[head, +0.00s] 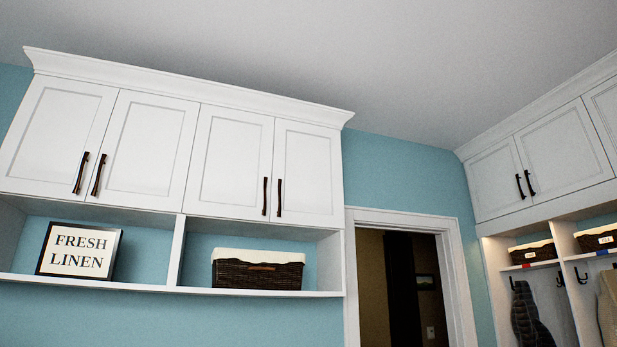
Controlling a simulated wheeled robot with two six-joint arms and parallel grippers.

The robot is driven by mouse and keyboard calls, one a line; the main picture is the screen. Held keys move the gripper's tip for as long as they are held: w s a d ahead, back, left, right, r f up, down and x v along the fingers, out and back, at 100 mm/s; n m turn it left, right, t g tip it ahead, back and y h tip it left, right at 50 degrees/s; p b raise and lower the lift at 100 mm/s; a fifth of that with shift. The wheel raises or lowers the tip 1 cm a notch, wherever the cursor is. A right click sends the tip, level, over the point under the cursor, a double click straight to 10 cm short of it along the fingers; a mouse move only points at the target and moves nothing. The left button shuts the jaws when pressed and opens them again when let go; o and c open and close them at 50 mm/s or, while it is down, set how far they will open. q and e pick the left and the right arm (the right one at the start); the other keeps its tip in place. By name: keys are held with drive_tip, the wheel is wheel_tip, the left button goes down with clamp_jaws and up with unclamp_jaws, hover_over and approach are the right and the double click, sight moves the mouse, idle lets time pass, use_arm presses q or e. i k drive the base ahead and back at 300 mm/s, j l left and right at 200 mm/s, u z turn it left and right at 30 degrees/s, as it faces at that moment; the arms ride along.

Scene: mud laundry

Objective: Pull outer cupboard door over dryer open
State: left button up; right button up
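White wall cupboards hang high on the left wall in the head view. The left pair has a left door (58,137) and a right door (145,150); the right pair has a left door (229,162) and a right door (307,172). All these doors are shut, each with a dark vertical handle, such as the far-left handle (81,173) and the far-right handle (279,197). The dryer is not in view, so I cannot tell which door is over it. Neither of my grippers is in view.
An open shelf (170,289) under the cupboards holds a "FRESH LINEN" sign (79,250) and a dark wicker basket (257,272). Right of it is an open doorway (403,285). More shut cupboards (563,149) stand at right, above cubbies with baskets, hooks and a hanging coat (530,318).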

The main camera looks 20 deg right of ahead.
sight(307, 190)
drive_tip(key=i+l+z, duration=0.8)
drive_tip(key=z, duration=0.2)
drive_tip(key=i+l+z, duration=0.25)
drive_tip(key=z, duration=0.2)
drive_tip(key=i+l+z, duration=0.1)
drive_tip(key=i+z, duration=0.55)
drive_tip(key=z, duration=0.25)
drive_tip(key=i+l, duration=0.15)
drive_tip(key=i, duration=0.4)
drive_tip(key=i+l, duration=0.1)
drive_tip(key=i, duration=0.45)
drive_tip(key=i+l, duration=0.15)
drive_tip(key=i, duration=0.4)
drive_tip(key=i+j+u, duration=0.25)
drive_tip(key=u, duration=0.25)
drive_tip(key=i+u, duration=0.95)
drive_tip(key=i+l+u, duration=0.2)
drive_tip(key=u, duration=0.25)
drive_tip(key=i, duration=0.1)
